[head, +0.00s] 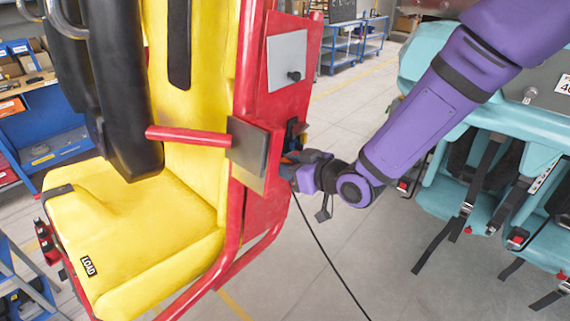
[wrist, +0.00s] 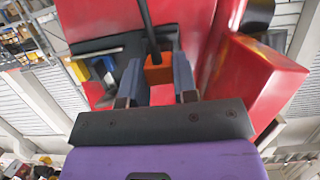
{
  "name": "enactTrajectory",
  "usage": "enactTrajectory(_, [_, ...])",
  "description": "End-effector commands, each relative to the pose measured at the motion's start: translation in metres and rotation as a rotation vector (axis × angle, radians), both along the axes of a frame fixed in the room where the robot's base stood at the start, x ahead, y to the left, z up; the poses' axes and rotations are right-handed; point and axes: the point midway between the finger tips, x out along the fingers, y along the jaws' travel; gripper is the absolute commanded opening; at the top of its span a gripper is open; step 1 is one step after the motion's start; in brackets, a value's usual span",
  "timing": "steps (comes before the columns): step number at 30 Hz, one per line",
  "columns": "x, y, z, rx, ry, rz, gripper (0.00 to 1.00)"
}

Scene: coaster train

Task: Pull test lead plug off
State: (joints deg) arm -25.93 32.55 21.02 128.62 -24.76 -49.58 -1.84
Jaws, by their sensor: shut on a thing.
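The test lead plug shows in the wrist view as an orange block (wrist: 158,73) between my two dark fingers. A black cable (wrist: 150,28) runs from it; in the head view the cable (head: 322,246) hangs down to the floor. My gripper (head: 290,160) is at the red side panel (head: 282,100) of the yellow seat, shut on the plug. In the wrist view my gripper (wrist: 157,80) faces the red panel. The fingers hide much of the plug, and I cannot tell whether it is still seated in its socket.
A black fitting with yellow and blue parts (wrist: 98,66) is beside the fingers. The yellow seat (head: 150,225) with its black restraint (head: 122,90) stands left. A teal seat row (head: 440,190) with hanging straps stands right. Open floor (head: 300,285) lies between.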

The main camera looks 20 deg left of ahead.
Motion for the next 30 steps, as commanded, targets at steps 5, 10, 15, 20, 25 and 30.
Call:
enactTrajectory(5, [0.0,-0.001,0.0,0.0,0.0,0.0,0.0])
enactTrajectory(10, [-0.001,-0.002,0.0,0.0,0.0,0.0,0.0])
enactTrajectory(15, [-0.002,-0.007,0.0,0.0,0.0,0.0,0.0])
enactTrajectory(20, [-0.004,-0.012,0.0,0.001,-0.001,-0.001,0.0])
enactTrajectory(25, [-0.007,-0.018,0.0,0.0,0.0,0.0,0.0])
enactTrajectory(30, [-0.009,-0.023,0.0,0.0,0.0,0.0,0.0])
